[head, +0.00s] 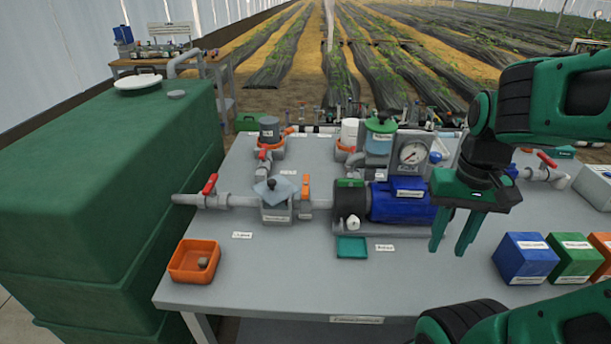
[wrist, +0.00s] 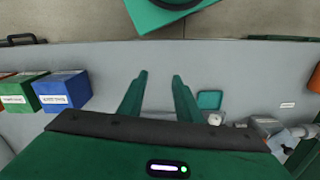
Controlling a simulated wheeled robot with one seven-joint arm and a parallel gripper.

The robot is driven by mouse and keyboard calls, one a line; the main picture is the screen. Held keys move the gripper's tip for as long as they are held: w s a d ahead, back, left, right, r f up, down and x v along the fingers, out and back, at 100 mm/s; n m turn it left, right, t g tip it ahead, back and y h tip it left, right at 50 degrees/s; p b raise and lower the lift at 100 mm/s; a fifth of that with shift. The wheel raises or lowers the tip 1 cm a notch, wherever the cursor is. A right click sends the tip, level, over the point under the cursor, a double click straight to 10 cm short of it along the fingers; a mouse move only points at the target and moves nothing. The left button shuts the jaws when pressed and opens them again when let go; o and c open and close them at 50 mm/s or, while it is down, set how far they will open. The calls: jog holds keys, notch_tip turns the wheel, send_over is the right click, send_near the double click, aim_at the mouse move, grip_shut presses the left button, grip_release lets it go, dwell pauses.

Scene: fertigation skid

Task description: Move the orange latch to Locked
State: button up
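The orange latch (head: 305,187) looks like a small upright orange piece on the grey pipe, just right of the strainer-like housing (head: 275,211) with a tilted grey lid, left of the blue pump. The position markings on the latch are too small to read. My gripper (head: 450,248) is open and empty, fingers pointing down, above the bench to the right of the pump and well apart from the latch. Its fingers also show in the wrist view (wrist: 159,77).
The blue pump motor (head: 402,203) stands between my gripper and the latch. Red-handled valves (head: 210,184) sit on the pipes. An orange tray (head: 194,260) is at the bench's front left; blue (head: 525,258) and green boxes are at the right.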

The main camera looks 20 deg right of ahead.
jog(key=o, duration=0.4)
jog(key=shift+s+d, duration=0.1)
jog(key=o, duration=1.1)
jog(key=w, duration=0.1)
jog(key=w+r+n, duration=0.1)
jog(key=w, duration=0.1)
jog(key=shift+a+r+n+t, duration=0.25)
jog(key=shift+a+n+t, duration=0.1)
jog(key=shift+n+t, duration=0.05)
jog(key=shift+o, duration=0.5)
jog(key=w, duration=0.1)
jog(key=w+a+n, duration=0.1)
jog(key=w, duration=0.1)
jog(key=w+n, duration=0.1)
jog(key=w, duration=0.1)
jog(key=shift+w+a+r+t+h, duration=0.1)
jog(key=shift+a+r+t+h, duration=0.2)
jog(key=shift+r+h, duration=0.1)
jog(key=n+g, duration=0.1)
jog(key=n, duration=1.5)
send_near(306, 183)
jog(key=shift+y, duration=0.3)
notch_tip(306, 183, down, 8)
jog(key=shift+w+d+f, duration=0.1)
jog(key=shift+d, duration=0.05)
jog(key=c, duration=1)
